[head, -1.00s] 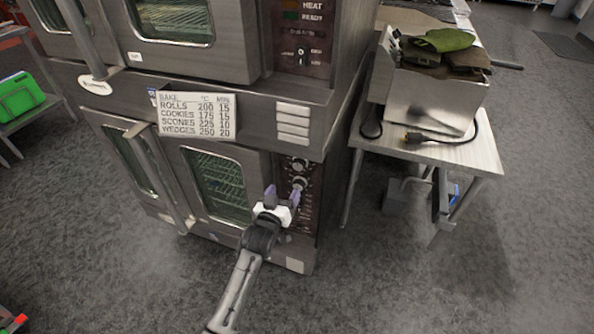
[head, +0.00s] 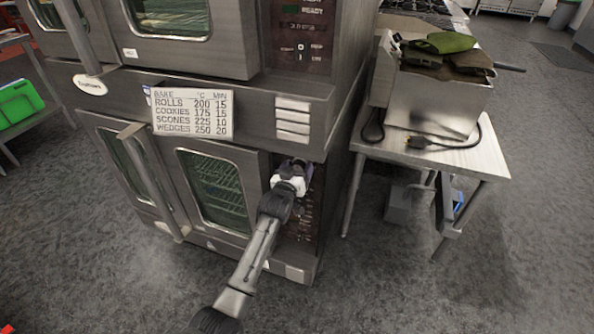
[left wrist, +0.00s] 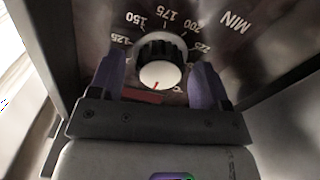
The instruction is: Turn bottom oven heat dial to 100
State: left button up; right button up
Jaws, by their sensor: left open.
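The bottom oven (head: 290,254) has a dark control panel (head: 305,228) on its right side, partly covered by my arm. In the left wrist view a heat dial (left wrist: 160,72) with a pale face and black grip stands out from the panel. Its red mark points down in that picture, away from the printed 125 to 225 numbers around its upper rim. My left gripper (head: 293,166) is at the upper part of the panel. In the left wrist view its purple fingers (left wrist: 157,70) are open, one on each side of the dial, with visible gaps. My right gripper is out of view.
A bake chart (head: 193,113) hangs on the oven front above the lower doors. The upper oven's control panel (head: 303,38) is above. A metal side table (head: 470,160) holding a steel box (head: 438,100) and a cable stands to the right. The floor in front is clear.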

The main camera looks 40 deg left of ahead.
pick_arm(q)
jog(key=shift+c, duration=0.4)
jog(key=c, duration=0.8)
jog(key=m+p, duration=0.2)
jog(key=p, duration=0.1)
jog(key=shift+r, duration=0.25)
jog(key=shift+c, duration=0.2)
jog(key=m+p, duration=0.2)
jog(key=m, duration=0.1)
jog(key=shift+d+f, duration=0.1)
jog(key=m+p, duration=0.1)
jog(key=m, duration=0.2)
jog(key=shift+f+m, duration=0.1)
jog(key=shift+m, duration=0.2)
jog(key=shift+f+m+p, duration=0.1)
jog(key=shift+m+p, duration=0.3)
jog(key=shift+m, duration=1.1)
